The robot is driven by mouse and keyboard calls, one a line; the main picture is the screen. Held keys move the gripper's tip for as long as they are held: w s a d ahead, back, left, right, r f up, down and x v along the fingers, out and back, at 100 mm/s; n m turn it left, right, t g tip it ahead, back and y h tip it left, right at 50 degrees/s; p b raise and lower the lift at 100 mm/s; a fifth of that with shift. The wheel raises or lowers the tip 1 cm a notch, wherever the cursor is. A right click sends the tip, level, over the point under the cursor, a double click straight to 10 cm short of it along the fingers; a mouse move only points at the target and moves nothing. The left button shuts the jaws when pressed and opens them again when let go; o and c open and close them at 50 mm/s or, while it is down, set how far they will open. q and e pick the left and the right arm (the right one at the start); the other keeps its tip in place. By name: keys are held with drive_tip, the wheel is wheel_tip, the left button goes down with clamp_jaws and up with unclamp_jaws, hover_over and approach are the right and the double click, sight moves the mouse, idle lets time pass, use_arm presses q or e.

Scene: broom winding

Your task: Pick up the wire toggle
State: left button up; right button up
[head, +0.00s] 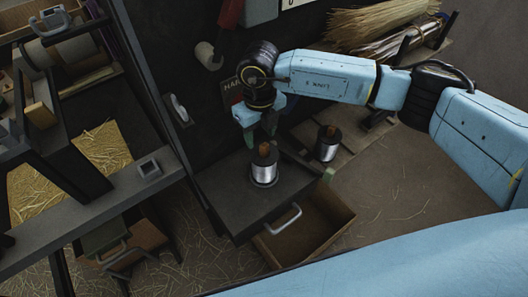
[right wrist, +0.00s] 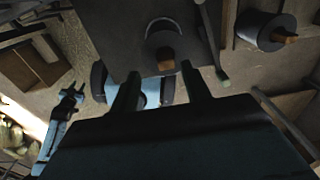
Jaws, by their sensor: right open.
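A spool of silvery wire with a brown wooden peg (head: 263,176), likely the wire toggle, stands upright on a dark tabletop (head: 222,196). A similar spool (head: 328,146) stands to its right, further back. My right gripper (head: 262,136) is open, pointing down just above the nearer spool. In the right wrist view, that spool's peg (right wrist: 165,58) appears just beyond and between the two fingertips (right wrist: 160,80); contact cannot be told. My left gripper (right wrist: 72,92) is small at the left of the right wrist view, its jaw state unclear. It is outside the head view.
An open wooden drawer (head: 335,222) with a metal handle (head: 284,220) lies in front of the dark tabletop. Bundles of straw (head: 375,25) lie on a rack at the back right. A grey shelf beam (head: 90,205) and straw bin (head: 100,150) stand at the left.

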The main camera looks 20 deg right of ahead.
sight(264, 145)
drive_tip(key=f, duration=0.2)
drive_tip(key=d+f+b, duration=0.1)
drive_tip(key=f, duration=0.1)
drive_tip(key=shift+s+f, duration=0.1)
drive_tip(key=shift+f, duration=0.6)
use_arm(q)
drive_tip(key=shift+w+d+r, duration=0.1)
drive_tip(key=shift+w+r, duration=0.15)
drive_tip(key=shift+w, duration=0.45)
drive_tip(key=shift+w+d+r, duration=0.1)
drive_tip(key=shift+w+r, duration=0.15)
drive_tip(key=shift+w, duration=0.45)
use_arm(e)
drive_tip(key=c, duration=0.8)
